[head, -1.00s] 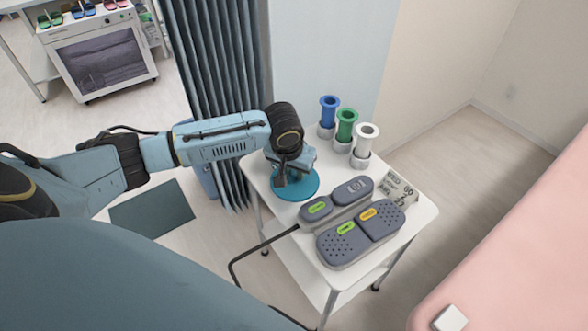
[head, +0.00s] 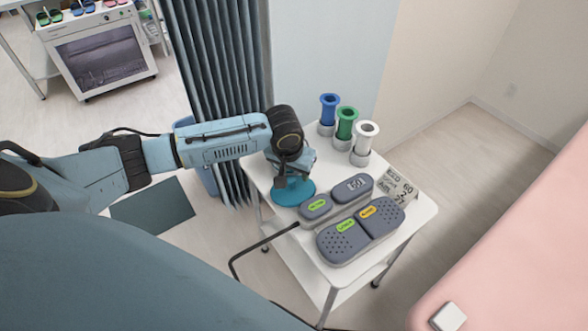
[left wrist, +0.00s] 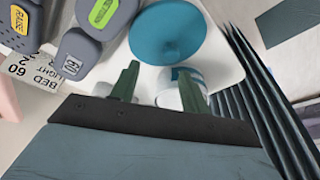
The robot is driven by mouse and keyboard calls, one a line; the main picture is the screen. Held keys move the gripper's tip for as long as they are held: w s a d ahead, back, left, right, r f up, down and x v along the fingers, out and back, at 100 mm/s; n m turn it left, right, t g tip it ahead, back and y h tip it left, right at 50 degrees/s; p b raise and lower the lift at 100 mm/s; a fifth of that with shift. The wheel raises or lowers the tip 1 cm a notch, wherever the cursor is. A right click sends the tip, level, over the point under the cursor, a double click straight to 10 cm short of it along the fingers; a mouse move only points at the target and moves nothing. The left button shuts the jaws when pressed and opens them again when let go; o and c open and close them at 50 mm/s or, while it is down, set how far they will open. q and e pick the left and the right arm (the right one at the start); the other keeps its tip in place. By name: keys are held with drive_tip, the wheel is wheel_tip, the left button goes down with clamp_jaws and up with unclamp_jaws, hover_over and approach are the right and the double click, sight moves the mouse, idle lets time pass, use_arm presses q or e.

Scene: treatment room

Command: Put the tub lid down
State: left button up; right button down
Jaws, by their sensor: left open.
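The tub lid, a teal disc (head: 299,194) with a small raised middle, lies flat on the white trolley top, beside the grey control units. It also shows in the left wrist view (left wrist: 165,30), just beyond my fingertips. My left gripper (head: 284,180) is above the back left of the trolley, pointing down, partly hiding the lid. In the left wrist view my two fingers (left wrist: 158,72) are apart, with no lid clamped between them. A white round tub with a teal band (left wrist: 172,92) shows behind the fingers. My right gripper is not in view.
Grey control units (head: 340,242) with green and yellow labels fill the trolley's front. Blue, green and white holders (head: 345,124) stand at the back right, near a printed card (head: 397,185). A curtain (head: 222,90) hangs behind; a pink bed (head: 520,240) is at right.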

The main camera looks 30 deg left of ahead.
use_arm(q)
drive_tip(key=shift+r, duration=0.25)
drive_tip(key=p+v, duration=0.2)
drive_tip(key=v, duration=1)
drive_tip(key=shift+r, duration=0.4)
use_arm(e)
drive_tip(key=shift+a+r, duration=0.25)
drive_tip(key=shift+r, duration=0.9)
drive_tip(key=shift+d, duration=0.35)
